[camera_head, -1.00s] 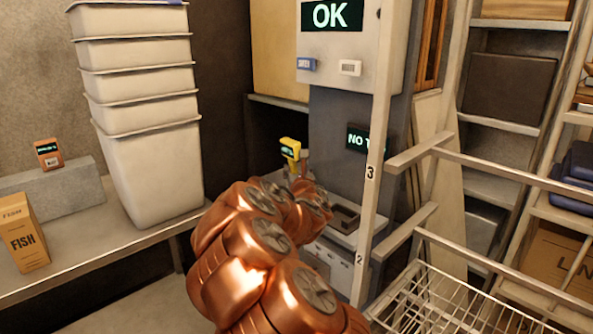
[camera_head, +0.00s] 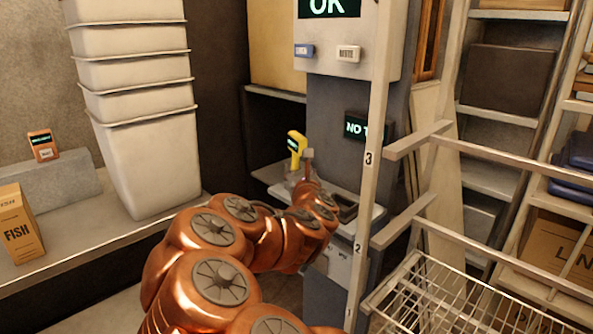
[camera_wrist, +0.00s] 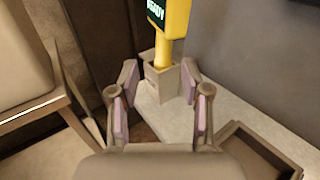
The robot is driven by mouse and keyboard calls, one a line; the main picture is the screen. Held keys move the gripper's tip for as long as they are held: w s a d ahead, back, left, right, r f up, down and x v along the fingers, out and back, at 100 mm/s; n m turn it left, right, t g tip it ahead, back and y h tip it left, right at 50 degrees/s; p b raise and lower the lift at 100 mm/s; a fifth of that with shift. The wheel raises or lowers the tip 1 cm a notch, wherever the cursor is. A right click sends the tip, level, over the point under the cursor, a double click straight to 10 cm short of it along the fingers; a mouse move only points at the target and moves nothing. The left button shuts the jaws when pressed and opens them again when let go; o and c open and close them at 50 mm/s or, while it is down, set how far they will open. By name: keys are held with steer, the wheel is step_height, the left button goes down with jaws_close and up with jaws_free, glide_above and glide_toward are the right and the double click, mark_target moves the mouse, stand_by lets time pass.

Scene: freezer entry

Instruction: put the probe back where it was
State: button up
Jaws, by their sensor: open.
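The yellow probe (camera_head: 296,145) with a lit display stands at the grey station, above a shelf-like tray. In the wrist view the probe (camera_wrist: 176,38) reads "READY", and its lower end is in a small square beige holder (camera_wrist: 160,82). My gripper (camera_wrist: 159,72) is open, with one finger on each side of the holder and gaps visible between. Whether the fingers touch the holder I cannot tell. In the head view my arm hides part of the holder and tray.
A shallow empty tray (camera_wrist: 245,155) lies to the right of the holder. A white post (camera_head: 366,170) and a wire basket (camera_head: 450,300) stand at right. Stacked white bins (camera_head: 148,165), a fish box (camera_head: 17,225) and an orange device (camera_head: 43,145) are at left.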

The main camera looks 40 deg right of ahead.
steer(key=shift+b+v, duration=1.75)
steer(key=shift+b, duration=0.55)
steer(key=shift+s, duration=0.1)
steer(key=s+a+f+m+g+y, duration=0.2)
steer(key=s+a+f+m+g, duration=0.3)
steer(key=a+f+m, duration=0.45)
steer(key=s+a+f+m+g+y, duration=0.2)
steer(key=s+a+f+m+g, duration=0.4)
steer(key=m, duration=0.6)
steer(key=s+a+f+m+g+y, duration=0.2)
steer(key=s+a+m+g+y, duration=0.1)
steer(key=s+a, duration=0.6)
steer(key=s+a+f+m+g+y, duration=0.3)
steer(key=s+a+m, duration=0.1)
steer(key=s+a, duration=0.6)
steer(key=shift+a+f+y, duration=0.25)
steer(key=shift+a+y, duration=0.15)
steer(key=shift+a, duration=0.8)
